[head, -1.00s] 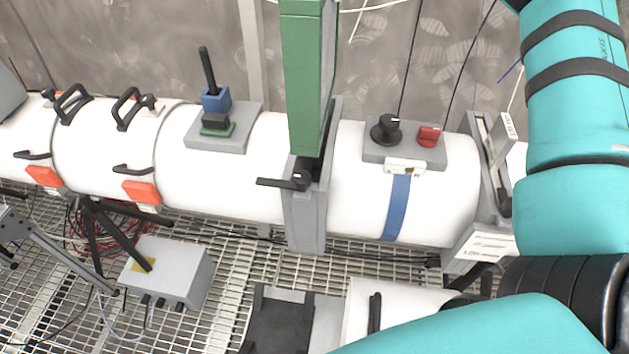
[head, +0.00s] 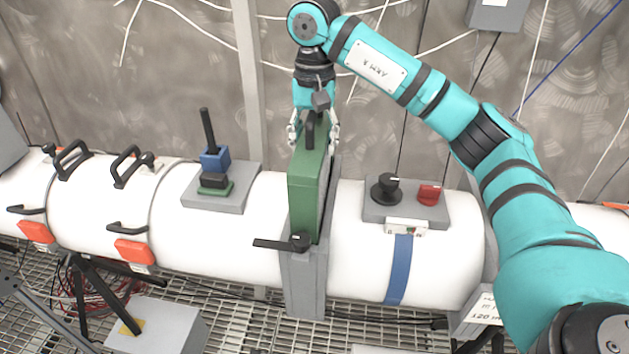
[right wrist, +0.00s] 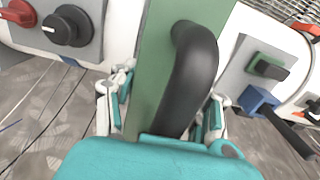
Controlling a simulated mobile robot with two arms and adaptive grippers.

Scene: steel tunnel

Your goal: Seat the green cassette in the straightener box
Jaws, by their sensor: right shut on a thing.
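The green cassette (head: 307,190) stands upright at the grey straightener box (head: 306,285) around the white tube. Its lower end is at the box's slot, just above the black lever (head: 285,243). Much of the cassette stands above the box; how deep its lower end sits is hard to tell. My right gripper (head: 314,132) is shut on the black handle at the cassette's top, coming from above and behind. In the right wrist view the handle (right wrist: 192,80) lies between the fingers, with the green top (right wrist: 155,60) below it. My left gripper is out of view.
Right of the box, a grey panel carries a black knob (head: 386,188) and a red switch (head: 429,195). Left of it, a grey plate holds a blue-and-black handled part (head: 214,165). Black handles and orange latches (head: 134,250) line the tube. A grey wall is behind.

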